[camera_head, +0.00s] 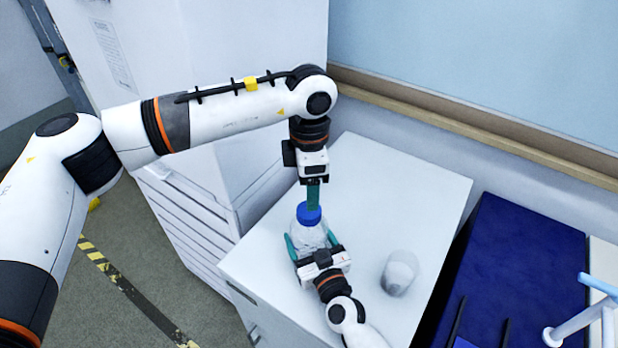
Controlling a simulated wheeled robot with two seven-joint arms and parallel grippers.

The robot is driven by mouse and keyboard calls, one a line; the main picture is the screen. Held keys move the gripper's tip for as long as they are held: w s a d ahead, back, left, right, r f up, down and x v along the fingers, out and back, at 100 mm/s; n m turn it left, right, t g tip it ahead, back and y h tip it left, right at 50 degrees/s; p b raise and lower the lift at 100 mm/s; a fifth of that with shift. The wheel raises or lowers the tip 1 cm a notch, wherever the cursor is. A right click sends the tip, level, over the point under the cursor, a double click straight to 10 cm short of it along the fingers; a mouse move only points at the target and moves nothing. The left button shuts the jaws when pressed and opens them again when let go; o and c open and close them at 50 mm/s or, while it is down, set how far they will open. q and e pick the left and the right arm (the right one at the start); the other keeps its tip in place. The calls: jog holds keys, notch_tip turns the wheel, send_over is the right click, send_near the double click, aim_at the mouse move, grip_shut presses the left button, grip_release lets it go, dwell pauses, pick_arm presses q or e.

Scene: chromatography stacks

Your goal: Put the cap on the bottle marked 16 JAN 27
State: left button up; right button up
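A clear bottle (306,236) stands on the white cabinet top, with a blue cap (308,214) at its mouth. I cannot tell whether the cap is seated or just above the neck. My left gripper (313,203) points straight down from above, its green fingers seen edge-on and meeting the cap; it appears shut on it. My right gripper (311,244) comes from the front, with its green fingers on both sides of the bottle's body, and appears shut on it. It hides the lower front of the bottle. No date marking is readable.
A white-and-clear cup-like container (399,273) stands on the cabinet top (400,190) to the right of the bottle. A dark blue surface (520,260) and a light blue stand (590,312) lie farther right. A tall white cabinet (200,50) stands behind my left arm.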

pick_arm(q)
jog(key=n, duration=0.2)
jog(key=r+n, duration=0.1)
jog(key=n, duration=0.2)
jog(key=shift+f, duration=0.1)
send_over(309, 235)
jog(key=w, duration=0.3)
jog(key=shift+w+f, duration=0.15)
jog(key=shift+f, duration=3.75)
jog(key=shift+c, duration=0.5)
jog(key=c, duration=0.9)
jog(key=o, duration=1.2)
jog(key=shift+r, duration=0.1)
